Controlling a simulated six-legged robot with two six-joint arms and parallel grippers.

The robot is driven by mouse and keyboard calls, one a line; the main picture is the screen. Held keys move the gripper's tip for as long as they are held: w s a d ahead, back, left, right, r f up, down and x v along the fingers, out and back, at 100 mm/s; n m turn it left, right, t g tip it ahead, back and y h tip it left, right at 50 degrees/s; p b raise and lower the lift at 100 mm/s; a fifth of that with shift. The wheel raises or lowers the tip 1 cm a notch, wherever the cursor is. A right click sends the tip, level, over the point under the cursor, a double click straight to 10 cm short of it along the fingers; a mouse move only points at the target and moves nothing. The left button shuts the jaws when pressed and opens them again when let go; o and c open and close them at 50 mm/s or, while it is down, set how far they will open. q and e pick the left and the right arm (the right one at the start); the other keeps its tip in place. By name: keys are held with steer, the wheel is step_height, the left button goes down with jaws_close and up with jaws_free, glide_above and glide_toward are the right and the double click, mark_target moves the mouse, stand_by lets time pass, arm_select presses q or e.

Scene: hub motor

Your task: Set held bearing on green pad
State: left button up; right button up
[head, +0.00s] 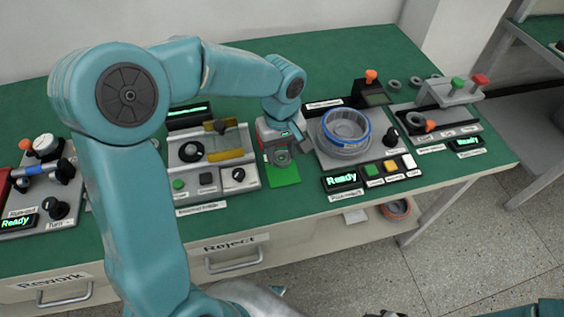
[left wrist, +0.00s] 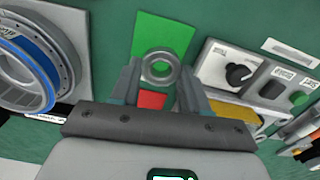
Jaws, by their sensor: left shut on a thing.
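My left gripper (head: 281,157) is shut on a grey ring-shaped bearing (left wrist: 147,69), with one finger on each side of it in the left wrist view. The bearing also shows in the head view (head: 281,163), at the lower end of my left arm. The green pad (head: 287,177) lies on the bench just in front of and beneath the gripper. In the left wrist view the green pad (left wrist: 165,32) extends beyond the bearing, which overlaps its near edge. I cannot tell whether the bearing touches anything below. My right gripper is not in view.
Right of the pad stands a grey station with a blue-rimmed ring (head: 346,126) and a "Ready" display (head: 342,180). Left of it is a station with a yellow V-shaped part (head: 228,153) and knobs. A red patch (left wrist: 152,99) shows between the fingers.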

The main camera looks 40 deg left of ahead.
mark_target(282, 171)
arm_select(q)
step_height(282, 171, down, 4)
steer(key=shift+f, duration=0.25)
steer(key=shift+f+b, duration=0.15)
steer(key=shift+b, duration=0.2)
steer(key=o, duration=1.1)
steer(key=shift+r+p, duration=0.35)
steer(key=shift+r, duration=0.05)
step_height(282, 171, up, 12)
steer(key=shift+f+p, duration=0.2)
steer(key=shift+p, duration=0.25)
